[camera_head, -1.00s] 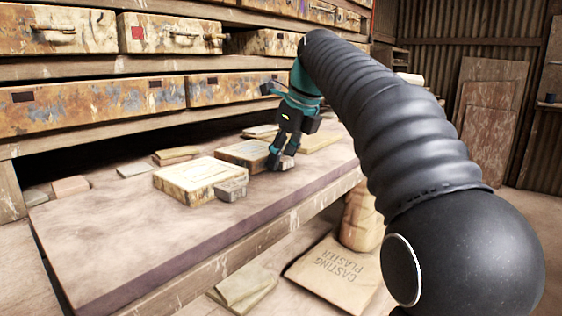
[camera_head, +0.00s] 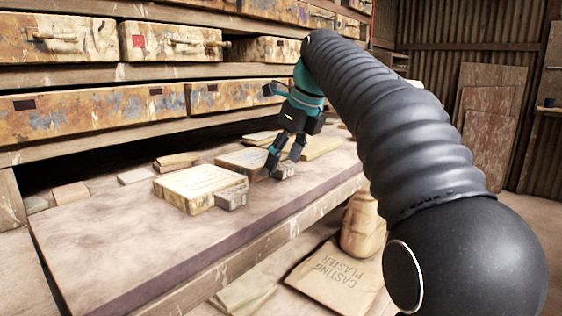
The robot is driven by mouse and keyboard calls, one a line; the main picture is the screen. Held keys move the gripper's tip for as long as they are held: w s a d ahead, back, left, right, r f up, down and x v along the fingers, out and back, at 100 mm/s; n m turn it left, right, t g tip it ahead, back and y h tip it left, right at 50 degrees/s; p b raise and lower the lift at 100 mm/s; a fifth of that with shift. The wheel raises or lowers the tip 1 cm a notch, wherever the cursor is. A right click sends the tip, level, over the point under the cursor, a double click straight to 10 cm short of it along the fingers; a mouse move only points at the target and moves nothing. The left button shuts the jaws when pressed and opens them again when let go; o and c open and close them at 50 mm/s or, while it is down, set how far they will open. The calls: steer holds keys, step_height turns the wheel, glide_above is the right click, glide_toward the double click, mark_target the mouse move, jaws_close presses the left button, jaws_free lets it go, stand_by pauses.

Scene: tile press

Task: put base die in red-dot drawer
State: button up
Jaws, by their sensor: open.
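My gripper (camera_head: 284,157) is open, pointing down over the right part of the bench, with its fingers spread. A small grey block (camera_head: 285,170) lies just beneath the fingertips; I cannot tell if they touch it. A larger pale block (camera_head: 200,187) sits on the bench to the left, with a small grey block (camera_head: 232,197) against its right side. Another pale block (camera_head: 240,160) lies just left of my gripper. I cannot tell which of these is the base die. The red-dot drawer (camera_head: 172,42), with a red mark on its front, is in the upper rack row.
The bench (camera_head: 130,235) is clear at its front left. Flat pieces (camera_head: 177,160) lie along its back. A lower row of rusty drawers (camera_head: 90,112) runs behind the bench. A plaster sack (camera_head: 340,272) lies on the floor.

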steer(key=p+v, duration=0.3)
steer(key=v, duration=0.7)
steer(key=shift+r, duration=0.2)
steer(key=s+d+f+n+t+h, duration=0.1)
steer(key=s+d+f+n, duration=0.2)
steer(key=s+f+n, duration=1)
steer(key=s+d+f+n+t+h, duration=0.1)
steer(key=s+d+f+n+h, duration=0.1)
steer(key=s+f+n, duration=1.1)
steer(key=shift+d+f+n, duration=0.5)
steer(key=shift+d+f, duration=0.1)
steer(key=shift+f, duration=2.1)
steer(key=shift+s, duration=0.1)
